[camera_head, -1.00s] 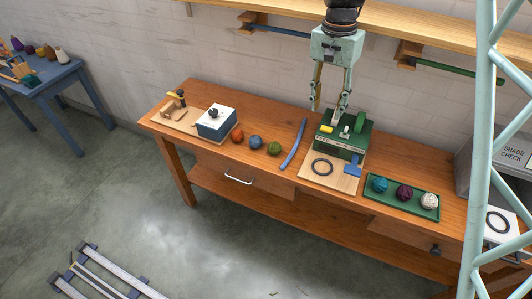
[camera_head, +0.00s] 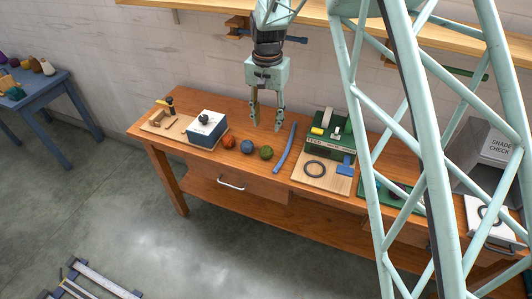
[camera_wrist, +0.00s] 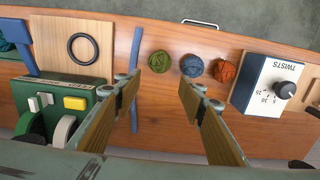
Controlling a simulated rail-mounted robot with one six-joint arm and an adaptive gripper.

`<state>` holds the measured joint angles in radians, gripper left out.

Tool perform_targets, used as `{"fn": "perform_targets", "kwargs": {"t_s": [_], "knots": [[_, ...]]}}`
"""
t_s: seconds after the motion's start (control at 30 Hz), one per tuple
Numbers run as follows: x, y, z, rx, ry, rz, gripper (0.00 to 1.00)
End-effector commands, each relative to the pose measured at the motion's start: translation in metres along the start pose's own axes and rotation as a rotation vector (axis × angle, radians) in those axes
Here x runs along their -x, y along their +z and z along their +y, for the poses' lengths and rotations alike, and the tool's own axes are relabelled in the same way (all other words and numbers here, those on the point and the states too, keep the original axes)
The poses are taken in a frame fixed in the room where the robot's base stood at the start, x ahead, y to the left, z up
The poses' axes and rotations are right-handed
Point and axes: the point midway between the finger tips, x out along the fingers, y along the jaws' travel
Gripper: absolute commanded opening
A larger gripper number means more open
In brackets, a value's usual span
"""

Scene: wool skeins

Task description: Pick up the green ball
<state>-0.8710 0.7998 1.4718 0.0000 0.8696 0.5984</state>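The green ball (camera_head: 266,152) of wool sits on the wooden workbench (camera_head: 240,174), at the right end of a short row with a blue ball (camera_head: 247,146) and a red-orange ball (camera_head: 229,141). In the wrist view the green ball (camera_wrist: 160,62) lies just beyond the left finger, with the blue ball (camera_wrist: 192,65) and the red-orange ball (camera_wrist: 224,70) to its right. My gripper (camera_head: 266,128) is open and empty, pointing down above the bench behind the balls. Its fingers (camera_wrist: 156,90) also show in the wrist view, spread well apart.
A blue strip (camera_head: 285,148) lies right of the green ball. Right of it stand a green feed box (camera_head: 330,145) and a board with a dark ring (camera_head: 315,169). A white-and-blue dial box (camera_head: 207,129) stands left. A wall shelf (camera_head: 200,7) runs behind.

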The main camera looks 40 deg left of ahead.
Motion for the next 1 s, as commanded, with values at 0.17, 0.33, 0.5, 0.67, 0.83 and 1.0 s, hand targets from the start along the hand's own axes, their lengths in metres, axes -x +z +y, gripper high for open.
{"fn": "perform_targets", "kwargs": {"t_s": [0.17, 0.33, 0.5, 0.67, 0.83, 1.0], "knots": [[-0.006, 0.0, 0.0, 0.0, 0.001, -0.001, 0.37], [-0.022, 0.0, 0.0, 0.0, 0.001, -0.002, 0.37], [-0.044, 0.001, 0.001, 0.0, 0.001, -0.002, 0.37], [-0.065, 0.001, 0.001, 0.0, 0.002, -0.003, 0.37], [-0.08, 0.001, 0.001, 0.0, 0.0, -0.001, 0.37], [-0.086, 0.001, 0.001, 0.0, 0.001, -0.001, 0.37]]}}
